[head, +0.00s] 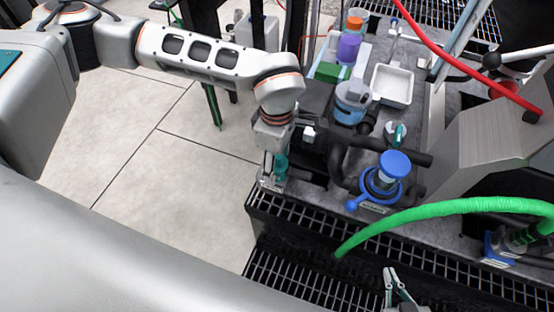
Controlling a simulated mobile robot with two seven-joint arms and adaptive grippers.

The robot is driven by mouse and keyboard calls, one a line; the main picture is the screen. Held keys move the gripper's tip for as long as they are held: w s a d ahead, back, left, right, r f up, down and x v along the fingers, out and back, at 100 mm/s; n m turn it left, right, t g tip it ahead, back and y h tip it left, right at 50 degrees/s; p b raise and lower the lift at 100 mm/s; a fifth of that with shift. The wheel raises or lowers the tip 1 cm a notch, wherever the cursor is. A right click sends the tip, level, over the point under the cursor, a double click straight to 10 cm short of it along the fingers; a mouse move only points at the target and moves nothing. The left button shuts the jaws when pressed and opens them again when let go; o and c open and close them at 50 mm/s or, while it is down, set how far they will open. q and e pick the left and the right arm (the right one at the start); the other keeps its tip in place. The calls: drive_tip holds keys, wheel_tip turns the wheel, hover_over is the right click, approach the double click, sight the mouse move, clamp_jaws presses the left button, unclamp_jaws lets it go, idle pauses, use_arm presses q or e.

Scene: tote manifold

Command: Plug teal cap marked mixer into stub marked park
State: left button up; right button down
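My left gripper (271,183) points down at the front left corner of the bench, beside dark pipework. A teal piece (281,163) shows against its fingers; whether it is the teal cap, and whether the fingers close on it, I cannot tell. Another small teal part (398,133) sits on a white fitting behind the blue cap. No mixer or park marking is readable, so I cannot single out the park stub. My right gripper (396,288) is at the bottom edge, over the black grating, partly cut off; its finger opening is unclear.
A blue cap (394,164) stands in a blue ring on the bench. A green hose (450,208) arches across the front right and a red hose (455,62) crosses the upper right. A white tray (392,85) and several containers stand behind. Black grating (350,235) runs along the front.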

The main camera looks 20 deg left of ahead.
use_arm(q)
drive_tip(key=shift+r, duration=0.1)
wheel_tip(320, 180, up, 12)
drive_tip(key=shift+f, duration=0.1)
idle(0.6)
idle(0.3)
